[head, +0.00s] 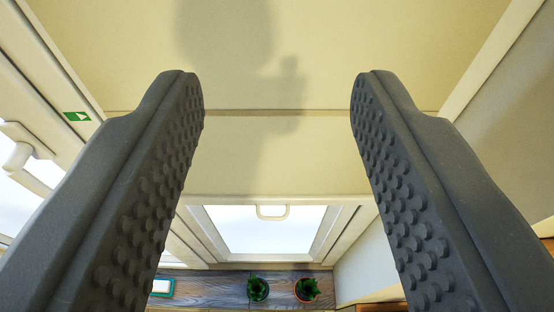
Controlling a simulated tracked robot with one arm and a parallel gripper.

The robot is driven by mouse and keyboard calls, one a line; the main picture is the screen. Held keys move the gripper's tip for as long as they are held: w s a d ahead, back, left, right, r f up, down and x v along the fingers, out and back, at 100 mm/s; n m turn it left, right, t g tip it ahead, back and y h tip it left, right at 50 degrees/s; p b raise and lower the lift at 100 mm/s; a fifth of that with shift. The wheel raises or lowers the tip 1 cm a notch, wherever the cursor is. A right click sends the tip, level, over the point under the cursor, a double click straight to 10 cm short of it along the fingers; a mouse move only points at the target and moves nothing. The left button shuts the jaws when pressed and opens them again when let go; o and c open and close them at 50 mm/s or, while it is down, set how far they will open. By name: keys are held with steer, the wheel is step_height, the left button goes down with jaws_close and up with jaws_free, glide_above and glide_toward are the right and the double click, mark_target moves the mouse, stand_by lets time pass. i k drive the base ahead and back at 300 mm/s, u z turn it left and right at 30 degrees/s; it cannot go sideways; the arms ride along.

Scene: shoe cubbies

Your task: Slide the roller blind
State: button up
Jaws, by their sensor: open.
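The roller blind seems to be the broad cream surface (235,160) that comes down to the top of a bright window opening (265,235); I cannot tell it surely from the panel above the horizontal seam. A small pale loop handle (272,212) hangs at its lower edge, in front of the bright pane. My gripper (278,95) is open and empty. Its two dark grey, studded fingers stand wide apart on either side of the view, with the handle showing between them and lower down. No contact between fingers and handle shows. A soft shadow lies on the cream surface.
Two small potted plants, one left (258,288) and one right (307,289), stand on a grey wooden surface (205,290) below the window. A teal-edged item (162,287) lies left of them. A green arrow sign (77,116) and a white handle (18,155) are at left.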

mark_target(257, 158)
steer(key=k, duration=1.3)
steer(key=i, duration=0.8)
steer(key=u, duration=0.55)
